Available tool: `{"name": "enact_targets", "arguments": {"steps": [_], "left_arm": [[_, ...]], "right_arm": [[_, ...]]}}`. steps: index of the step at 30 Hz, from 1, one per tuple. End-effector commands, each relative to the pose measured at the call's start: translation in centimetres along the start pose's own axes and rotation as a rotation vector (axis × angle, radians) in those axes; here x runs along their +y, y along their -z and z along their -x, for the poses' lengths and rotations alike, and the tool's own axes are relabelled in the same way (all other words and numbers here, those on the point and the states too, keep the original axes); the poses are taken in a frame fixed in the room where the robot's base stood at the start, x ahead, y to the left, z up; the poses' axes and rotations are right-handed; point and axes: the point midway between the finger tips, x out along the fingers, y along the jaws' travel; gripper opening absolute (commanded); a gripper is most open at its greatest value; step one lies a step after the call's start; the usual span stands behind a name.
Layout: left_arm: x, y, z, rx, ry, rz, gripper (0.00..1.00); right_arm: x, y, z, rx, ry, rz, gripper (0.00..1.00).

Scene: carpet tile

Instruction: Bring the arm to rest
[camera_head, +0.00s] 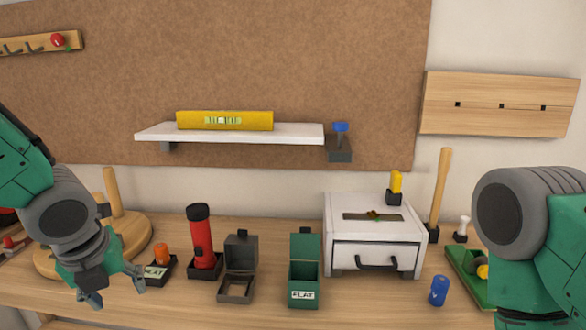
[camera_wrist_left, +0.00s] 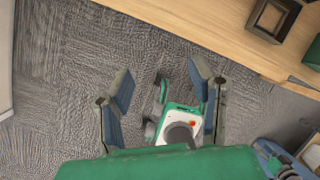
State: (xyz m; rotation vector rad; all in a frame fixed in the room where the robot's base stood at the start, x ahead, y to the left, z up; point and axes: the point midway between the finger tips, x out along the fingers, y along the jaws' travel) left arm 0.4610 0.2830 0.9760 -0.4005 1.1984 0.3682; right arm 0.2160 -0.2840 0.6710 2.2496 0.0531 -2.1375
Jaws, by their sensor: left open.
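My left arm comes in from the left of the head view. Its gripper (camera_head: 116,288) hangs pointing down at the front left of the workbench (camera_head: 190,295), open and empty. In the left wrist view the two fingers of this gripper (camera_wrist_left: 160,95) stand wide apart. Grey carpet and part of my own body show between and below them. The bench edge (camera_wrist_left: 225,45) lies beyond the fingers at the upper right. My right arm shows at the right of the head view, but its gripper is out of view.
On the bench stand a wooden peg base (camera_head: 130,232), a red flashlight (camera_head: 200,238), a dark open box (camera_head: 238,270), a green box (camera_head: 304,272), a white drawer unit (camera_head: 372,230) and a blue can (camera_head: 438,290). A shelf (camera_head: 300,135) holds a yellow level (camera_head: 225,120).

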Motion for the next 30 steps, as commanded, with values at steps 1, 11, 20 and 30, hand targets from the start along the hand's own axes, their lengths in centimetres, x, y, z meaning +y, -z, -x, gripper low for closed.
{"name": "enact_targets", "arguments": {"steps": [1, 11, 20, 30], "left_arm": [[0.1, 0.7, -0.9, 0.019, 0.002, 0.046, 0.49], [0.9, 7.3, -7.7, 0.156, -0.002, 0.57, 0.49], [5.8, 19.1, -16.6, 0.247, -0.181, 1.545, 0.49], [13.7, 28.9, -20.4, 0.033, -0.367, 2.444, 0.49]], "right_arm": [[0.0, 0.0, 0.0, 0.001, 0.0, 0.0, 0.41], [0.0, 0.0, 0.0, 0.0, 0.0, 0.0, 0.41], [0.0, 0.0, 0.0, 0.0, 0.0, 0.0, 0.41], [0.0, 0.0, 0.0, 0.0, 0.0, 0.0, 0.41]]}}
